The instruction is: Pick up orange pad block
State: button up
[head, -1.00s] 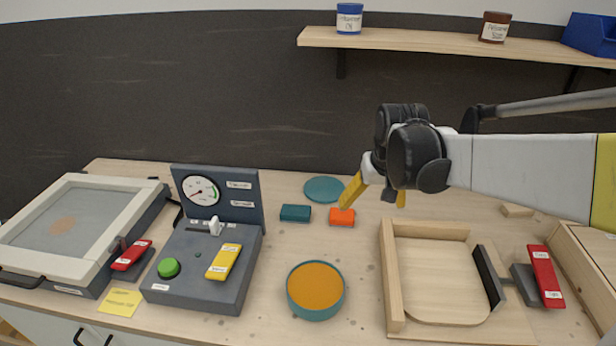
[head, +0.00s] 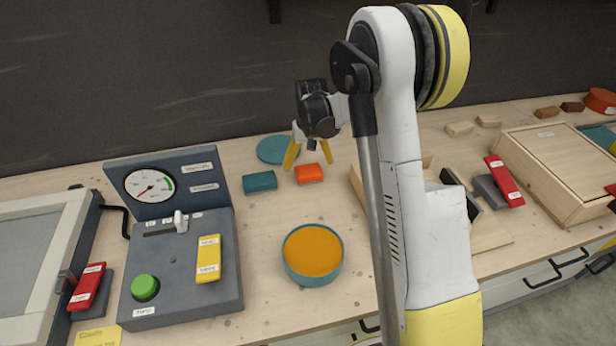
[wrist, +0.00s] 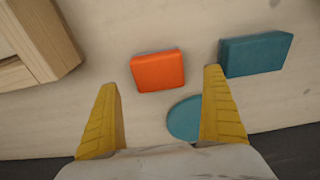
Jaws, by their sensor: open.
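The orange pad block (head: 309,173) lies flat on the wooden bench, to the right of a teal block (head: 260,181). My gripper (head: 309,168) is open and empty, with its yellow fingers pointing down above and around the orange block in the head view. In the wrist view the orange block (wrist: 158,71) lies beyond the two fingertips (wrist: 160,78), roughly centred between them and apart from both. The teal block (wrist: 255,53) shows just past the right fingertip. A gap between the fingertips and the bench cannot be judged exactly.
A teal disc (head: 277,149) lies behind the blocks. A round teal dish with orange contents (head: 313,253) stands in front. A grey control box (head: 181,267) with a gauge is at left. A wooden form (wrist: 33,45) shows at the wrist view's upper left.

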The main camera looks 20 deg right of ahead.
aim_at(309, 170)
notch_tip(309, 170, down, 5)
jog(key=b, duration=0.2)
jog(key=shift+w+d+f+b, duration=0.1)
jog(key=shift+w+d+b, duration=0.05)
jog(key=shift+b, duration=0.15)
jog(key=c, duration=1.3)
jog(key=shift+c, duration=0.2)
jog(key=shift+r+p, duration=0.35)
jog(key=shift+r, duration=0.3)
jog(key=r, duration=0.1)
jog(key=r+p, duration=0.2)
jog(key=r, duration=0.1)
jog(key=shift+d, duration=0.35)
jog(key=s+d+r+p, duration=0.3)
jog(key=d+r, duration=0.3)
jog(key=d, duration=0.4)
jog(key=shift+s+d, duration=0.15)
jog(key=shift+d, duration=0.15)
